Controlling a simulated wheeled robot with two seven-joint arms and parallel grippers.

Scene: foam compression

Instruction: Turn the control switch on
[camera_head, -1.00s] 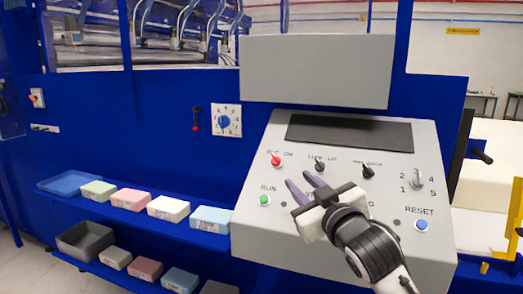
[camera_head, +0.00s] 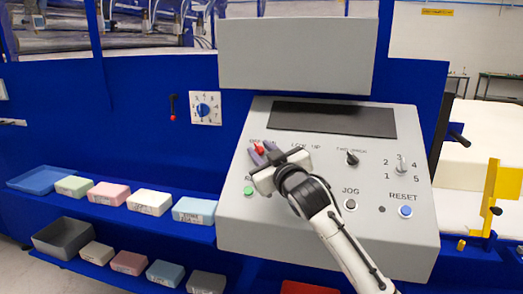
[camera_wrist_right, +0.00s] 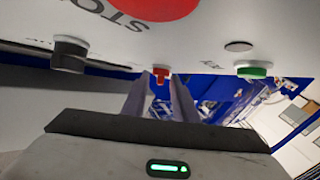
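The control switch, a small red-handled switch (camera_head: 260,149), sits at the upper left of the sloped grey control panel (camera_head: 330,235), with its OFF/ON label partly covered. It also shows in the right wrist view as a red T-shaped handle (camera_wrist_right: 160,75). My right gripper (camera_head: 262,152) is at the switch, its two purple-grey fingers one on each side of the red handle. In the wrist view a gap shows between the fingers (camera_wrist_right: 160,90) and the handle; I cannot tell whether either finger touches it. My left gripper is not in view.
A green button (camera_head: 249,190) is just below my gripper; it shows in the wrist view (camera_wrist_right: 252,71). Black knob (camera_head: 352,158), grey dial (camera_head: 402,165), black button (camera_head: 350,204) and blue button (camera_head: 405,211) are to the right. Foam blocks (camera_head: 149,201) lie on the left shelf.

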